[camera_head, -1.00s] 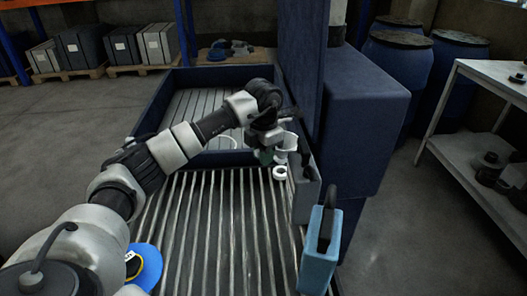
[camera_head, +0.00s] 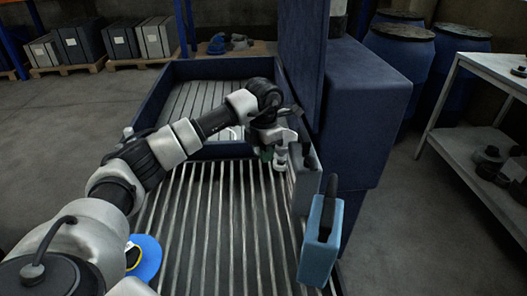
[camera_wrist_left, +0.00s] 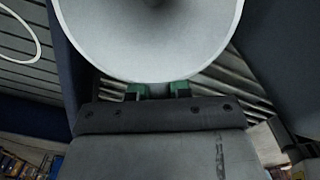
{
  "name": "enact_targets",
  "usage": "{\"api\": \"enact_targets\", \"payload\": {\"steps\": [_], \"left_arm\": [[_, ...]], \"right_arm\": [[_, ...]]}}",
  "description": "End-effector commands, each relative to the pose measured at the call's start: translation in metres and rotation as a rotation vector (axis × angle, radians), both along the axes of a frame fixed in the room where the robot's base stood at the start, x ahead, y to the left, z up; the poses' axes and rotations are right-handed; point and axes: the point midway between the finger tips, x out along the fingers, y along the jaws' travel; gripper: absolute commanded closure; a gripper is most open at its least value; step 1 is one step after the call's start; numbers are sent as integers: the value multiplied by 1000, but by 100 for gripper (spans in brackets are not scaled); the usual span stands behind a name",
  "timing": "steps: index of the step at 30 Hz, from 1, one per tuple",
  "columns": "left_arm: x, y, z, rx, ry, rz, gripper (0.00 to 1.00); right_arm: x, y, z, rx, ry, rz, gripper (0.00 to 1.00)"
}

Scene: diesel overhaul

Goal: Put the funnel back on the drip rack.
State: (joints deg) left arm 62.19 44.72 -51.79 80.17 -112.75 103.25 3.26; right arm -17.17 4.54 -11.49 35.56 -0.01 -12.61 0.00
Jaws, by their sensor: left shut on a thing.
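The funnel (camera_wrist_left: 150,40) is a pale grey cone that fills the top of the left wrist view. My left gripper (camera_wrist_left: 158,89), with green fingertips, is shut on the funnel's near rim. In the head view the white funnel (camera_head: 281,139) shows beside my left gripper (camera_head: 266,152), partly hidden by it. It is over the far right part of a slatted metal rack (camera_head: 205,215), which I take for the drip rack. I cannot tell whether the funnel touches the slats. My right gripper is not in view.
A grey can (camera_head: 304,178) and a blue can (camera_head: 320,243) stand along the rack's right side. A blue disc (camera_head: 147,258) lies at its near left. A dark blue slatted bin (camera_head: 165,95) lies beyond, and a tall blue cabinet (camera_head: 365,110) stands at right.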

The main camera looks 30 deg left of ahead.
Motion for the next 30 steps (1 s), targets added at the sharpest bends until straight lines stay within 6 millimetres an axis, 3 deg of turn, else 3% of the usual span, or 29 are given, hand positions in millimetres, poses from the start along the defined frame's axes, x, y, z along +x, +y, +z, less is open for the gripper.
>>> {"api": "enact_targets", "payload": {"steps": [21, 30], "left_arm": [[0, 0, -23, 0, 0, 0, 100], [0, 0, -24, 0, 1, 0, 100]], "right_arm": [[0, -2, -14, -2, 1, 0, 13], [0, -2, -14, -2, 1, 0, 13]]}}
